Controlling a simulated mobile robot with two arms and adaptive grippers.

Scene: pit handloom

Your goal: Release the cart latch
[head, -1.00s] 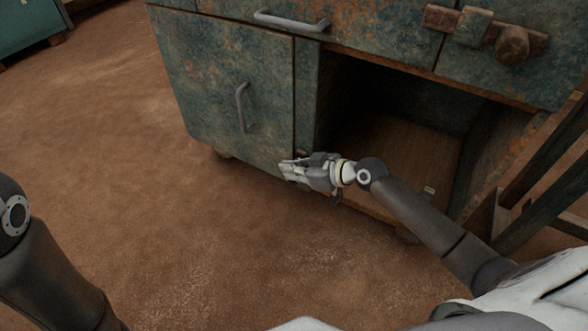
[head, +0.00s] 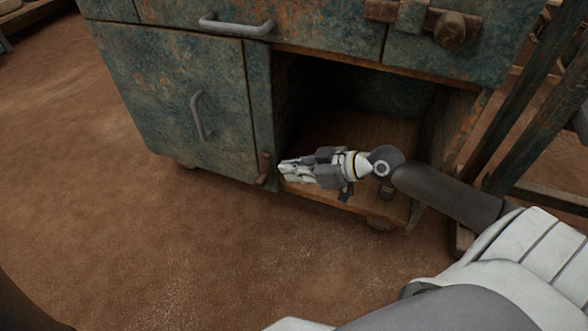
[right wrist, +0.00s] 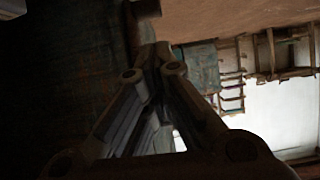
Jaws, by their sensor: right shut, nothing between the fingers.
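The cart (head: 178,95) is a worn blue-green metal cabinet with a closed door at left and an open bay at right. A small rusty latch piece (head: 263,168) stands upright at the door's lower right edge. A larger rusty bolt (head: 412,16) with a round knob sits high on the front. I cannot tell for certain which is the cart latch. My right gripper (head: 284,171) is shut and empty, just right of the small piece, before the bay's lower edge. In the right wrist view its fingertips (right wrist: 154,55) meet below a rusty cylindrical part (right wrist: 145,9). My left gripper is out of view.
Grey handles sit on the drawer (head: 236,25) and the door (head: 198,116). The bay has a wooden floor (head: 370,135). Dark timber posts (head: 535,125) stand at right. The brown earth floor (head: 130,235) at front left is clear.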

